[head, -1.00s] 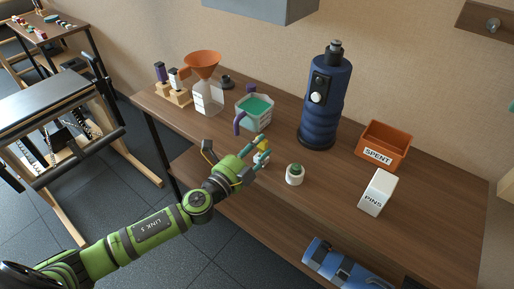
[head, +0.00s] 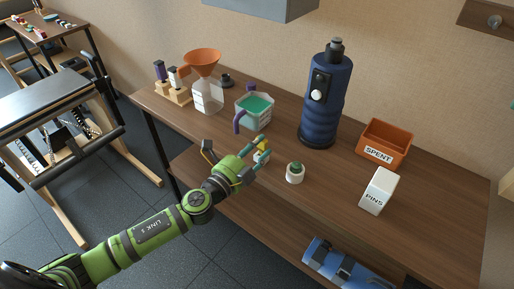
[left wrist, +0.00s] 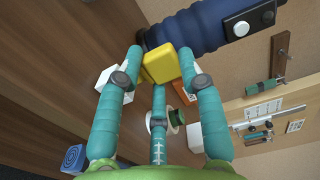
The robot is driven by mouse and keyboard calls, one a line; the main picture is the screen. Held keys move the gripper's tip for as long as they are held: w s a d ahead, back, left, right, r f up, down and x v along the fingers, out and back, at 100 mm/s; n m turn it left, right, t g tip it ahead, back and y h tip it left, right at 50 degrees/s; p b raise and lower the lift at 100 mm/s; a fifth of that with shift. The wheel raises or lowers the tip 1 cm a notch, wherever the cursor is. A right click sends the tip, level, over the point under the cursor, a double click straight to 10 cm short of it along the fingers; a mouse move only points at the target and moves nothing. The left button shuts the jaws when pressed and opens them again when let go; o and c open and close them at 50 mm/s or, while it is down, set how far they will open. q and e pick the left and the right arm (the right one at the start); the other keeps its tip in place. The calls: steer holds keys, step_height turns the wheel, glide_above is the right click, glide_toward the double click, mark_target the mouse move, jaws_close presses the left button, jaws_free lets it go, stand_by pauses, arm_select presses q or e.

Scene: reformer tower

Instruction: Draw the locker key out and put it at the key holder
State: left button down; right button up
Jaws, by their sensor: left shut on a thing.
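My left gripper (head: 257,156) is above the front part of the wooden bench. It is shut on a yellow block-shaped piece, probably the locker key's head (head: 264,145). In the left wrist view the yellow piece (left wrist: 161,64) sits between the teal fingertips (left wrist: 163,62). A small white part (head: 261,157) shows just below it in the head view, partly hidden by the fingers. I cannot tell whether the yellow piece is still joined to it. A wooden wall board with a metal knob (head: 493,25) is at the upper right; I cannot tell if it is the key holder. My right gripper is out of view.
A small white pot with a green top (head: 295,173) stands just right of the gripper. A blue bottle (head: 328,100), purple-handled jug (head: 254,110) and orange funnel (head: 202,64) stand behind. The SPENT bin (head: 386,143) and PINS box (head: 378,190) are at right.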

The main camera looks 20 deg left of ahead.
arm_select(q)
steer(key=shift+f+b, duration=1.05)
steer(key=shift+f, duration=0.2)
steer(key=c, duration=0.7)
jaws_free()
steer(key=v, duration=1.2)
steer(key=s+a+f+n+g+y+p, duration=0.2)
steer(key=a+f+n, duration=0.15)
steer(key=f, duration=0.55)
steer(key=s+a+f+n+g+y+p, duration=0.1)
steer(key=s+a+f+n+g+y, duration=0.2)
steer(key=f, duration=0.6)
steer(key=s+a+f+n+g+y+p, duration=0.1)
steer(key=s+a+f+n+g+p, duration=0.1)
steer(key=f+n, duration=0.5)
steer(key=s+d+f+n+g+p, duration=0.1)
steer(key=s+d+f+n+g, duration=0.1)
steer(key=s+f, duration=0.3)
steer(key=s+d+f+n+g+p, duration=0.1)
steer(key=s+f+g, duration=0.3)
steer(key=s, duration=1)
steer(key=s+d+f+n+g+p, duration=0.2)
steer(key=s+d+f+n+g, duration=0.1)
steer(key=s+f, duration=0.5)
steer(key=shift+s+d+f, duration=0.2)
steer(key=shift+s+d, duration=0.05)
steer(key=shift+s, duration=0.8)
